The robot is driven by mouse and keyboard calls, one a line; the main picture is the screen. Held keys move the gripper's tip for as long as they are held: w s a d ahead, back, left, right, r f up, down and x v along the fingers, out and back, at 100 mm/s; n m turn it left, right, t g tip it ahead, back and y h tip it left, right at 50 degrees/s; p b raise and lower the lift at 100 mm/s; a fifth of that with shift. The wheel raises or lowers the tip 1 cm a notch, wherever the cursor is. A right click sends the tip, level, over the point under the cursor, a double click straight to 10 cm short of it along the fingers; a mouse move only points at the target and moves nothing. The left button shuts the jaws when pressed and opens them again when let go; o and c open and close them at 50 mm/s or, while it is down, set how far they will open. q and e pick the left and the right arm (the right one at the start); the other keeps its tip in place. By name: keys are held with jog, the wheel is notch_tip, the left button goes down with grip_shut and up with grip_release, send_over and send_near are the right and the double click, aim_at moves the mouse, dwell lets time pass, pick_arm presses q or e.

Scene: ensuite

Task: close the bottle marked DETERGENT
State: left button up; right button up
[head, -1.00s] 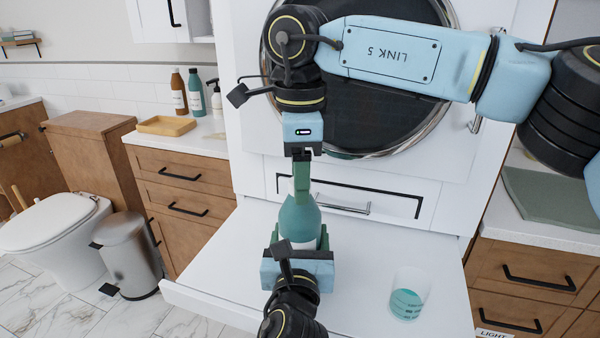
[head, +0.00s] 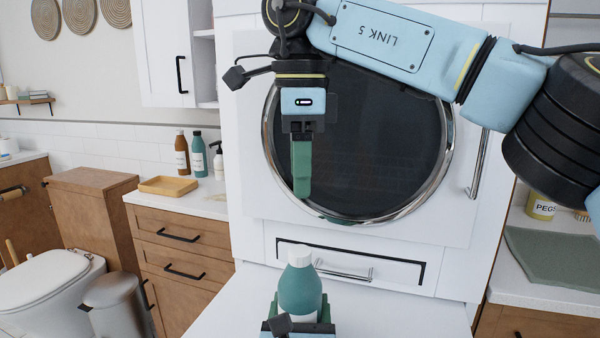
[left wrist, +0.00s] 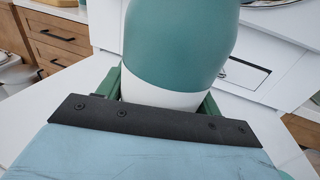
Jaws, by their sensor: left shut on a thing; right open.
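The teal bottle (head: 300,290) stands upright on the white pull-out shelf in front of the machine, with a white cap (head: 300,254) on its top. My left gripper (head: 299,324) is shut around its lower body; the left wrist view shows the bottle (left wrist: 180,45) between the green fingers, its top out of frame. No DETERGENT marking is legible. My right gripper (head: 301,190) is open and empty, pointing down above the bottle, clear of the cap.
The white shelf (head: 235,305) lies below. The round dark door (head: 370,140) is behind my right gripper. Counters flank the machine; the left one holds two bottles, a pump bottle (head: 218,162) and a wooden tray (head: 168,185).

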pick_arm(q)
jog(key=o, duration=2)
jog(key=shift+c, duration=0.2)
jog(key=s+p, duration=0.2)
jog(key=s, duration=1.1)
jog(key=shift+s+a, duration=0.2)
jog(key=shift+a, duration=0.15)
